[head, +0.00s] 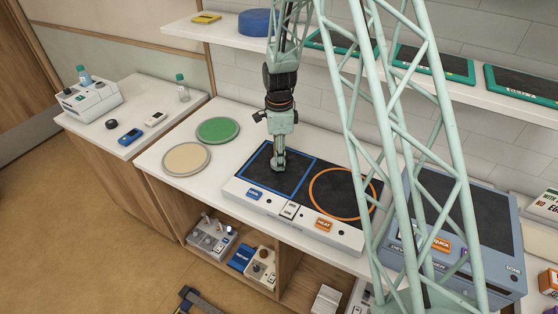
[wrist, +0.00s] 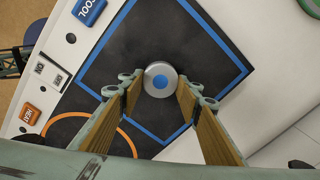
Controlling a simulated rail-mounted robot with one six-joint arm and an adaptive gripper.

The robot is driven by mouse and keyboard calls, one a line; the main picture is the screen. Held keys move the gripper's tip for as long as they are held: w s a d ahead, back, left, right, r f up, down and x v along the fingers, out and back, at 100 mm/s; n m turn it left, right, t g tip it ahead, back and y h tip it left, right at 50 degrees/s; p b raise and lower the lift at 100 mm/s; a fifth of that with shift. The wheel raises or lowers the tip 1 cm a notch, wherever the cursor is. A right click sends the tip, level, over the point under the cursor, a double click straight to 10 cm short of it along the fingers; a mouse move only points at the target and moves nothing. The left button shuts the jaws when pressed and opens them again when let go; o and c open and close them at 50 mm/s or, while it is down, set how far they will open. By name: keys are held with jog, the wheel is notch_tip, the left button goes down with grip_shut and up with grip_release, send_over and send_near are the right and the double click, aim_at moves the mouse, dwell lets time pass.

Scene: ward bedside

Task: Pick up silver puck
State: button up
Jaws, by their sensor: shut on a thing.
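The silver puck (wrist: 160,80) is a round grey disc with a blue centre. In the wrist view it sits between the two fingertips of my gripper (wrist: 158,90), over the dark area framed by the blue square. In the head view my gripper (head: 278,163) points down at the blue-outlined square (head: 300,188) on the white two-zone plate unit (head: 238,188). My gripper is shut on the silver puck. The puck is mostly hidden by the fingers in the head view, and I cannot tell whether it still touches the surface.
An orange-ringed zone (head: 341,193) lies right of the blue square. Green (head: 218,130) and beige (head: 187,158) discs lie to the left on the counter. A shelf (head: 220,33) runs above behind. A blue-grey appliance (head: 470,215) stands at the right.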

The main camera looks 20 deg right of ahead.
jog(key=shift+r, duration=1.35)
jog(key=s+d, duration=0.1)
jog(key=s, duration=0.4)
jog(key=s+d+r+b, duration=0.1)
jog(key=s+d, duration=0.1)
jog(key=s, duration=0.3)
jog(key=s+d+b, duration=0.1)
jog(key=s+d, duration=0.1)
jog(key=s, duration=0.3)
jog(key=shift+s+r, duration=0.15)
jog(key=shift+r, duration=0.15)
